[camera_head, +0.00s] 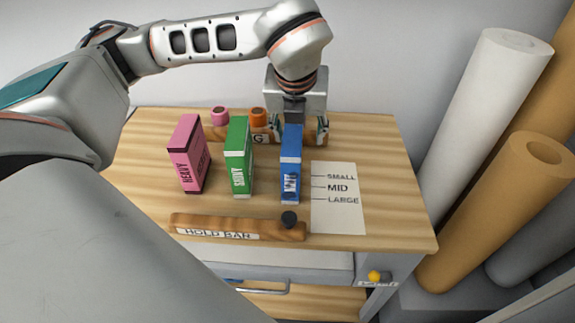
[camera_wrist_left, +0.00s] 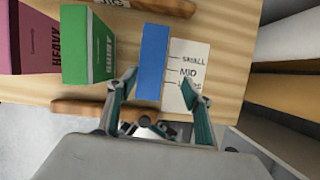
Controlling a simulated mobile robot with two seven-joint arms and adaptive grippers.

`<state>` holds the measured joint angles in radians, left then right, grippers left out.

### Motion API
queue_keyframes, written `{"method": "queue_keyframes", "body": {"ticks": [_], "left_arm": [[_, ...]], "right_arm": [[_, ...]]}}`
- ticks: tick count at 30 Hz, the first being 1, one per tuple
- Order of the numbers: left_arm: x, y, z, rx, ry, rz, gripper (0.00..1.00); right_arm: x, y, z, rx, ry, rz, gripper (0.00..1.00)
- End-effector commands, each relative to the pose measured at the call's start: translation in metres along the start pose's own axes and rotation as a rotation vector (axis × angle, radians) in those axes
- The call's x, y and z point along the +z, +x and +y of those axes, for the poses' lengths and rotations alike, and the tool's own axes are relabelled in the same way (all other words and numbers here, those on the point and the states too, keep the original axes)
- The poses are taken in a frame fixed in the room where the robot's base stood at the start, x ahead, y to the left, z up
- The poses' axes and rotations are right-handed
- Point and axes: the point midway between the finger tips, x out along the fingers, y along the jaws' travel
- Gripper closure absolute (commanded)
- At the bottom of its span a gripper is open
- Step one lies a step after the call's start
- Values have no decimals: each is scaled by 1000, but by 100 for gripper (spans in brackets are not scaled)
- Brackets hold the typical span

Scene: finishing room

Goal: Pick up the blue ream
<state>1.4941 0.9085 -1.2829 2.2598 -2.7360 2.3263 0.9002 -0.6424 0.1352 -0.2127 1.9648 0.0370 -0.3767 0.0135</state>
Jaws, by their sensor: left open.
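The blue ream (camera_head: 290,165) stands upright on the wooden table, right of the green and pink reams. In the left wrist view the blue ream (camera_wrist_left: 153,60) shows its plain blue top. My left gripper (camera_head: 298,132) is open at the upper, far end of the blue ream, pointing down, with one finger showing on each side. In the left wrist view its fingertips (camera_wrist_left: 159,77) spread wider than the ream, and the left one appears close to the ream's edge. I cannot tell whether they touch. My right gripper is not in view.
The green ream (camera_head: 238,157) and pink ream (camera_head: 188,155) stand to the left. A size card (camera_head: 340,215) lies at right. A hold bar (camera_head: 190,223) with a dark knob lies in front. Pink (camera_head: 220,115) and orange (camera_head: 258,117) rolls stand behind. Large rolls (camera_head: 480,110) lean beyond the right edge.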

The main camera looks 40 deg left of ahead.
Motion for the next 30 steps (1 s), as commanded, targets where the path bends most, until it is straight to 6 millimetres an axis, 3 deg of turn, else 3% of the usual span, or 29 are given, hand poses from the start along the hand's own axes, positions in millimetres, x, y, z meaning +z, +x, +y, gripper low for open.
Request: {"method": "queue_keyframes", "body": {"ticks": [4, 21, 30], "left_arm": [[2, 9, 12, 36, -35, -15, 49], [1, 76, 17, 35, -35, -14, 49], [2, 80, 17, 34, -35, -16, 49]], "right_arm": [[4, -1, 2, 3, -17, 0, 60], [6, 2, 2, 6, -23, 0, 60], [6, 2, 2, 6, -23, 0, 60]]}}
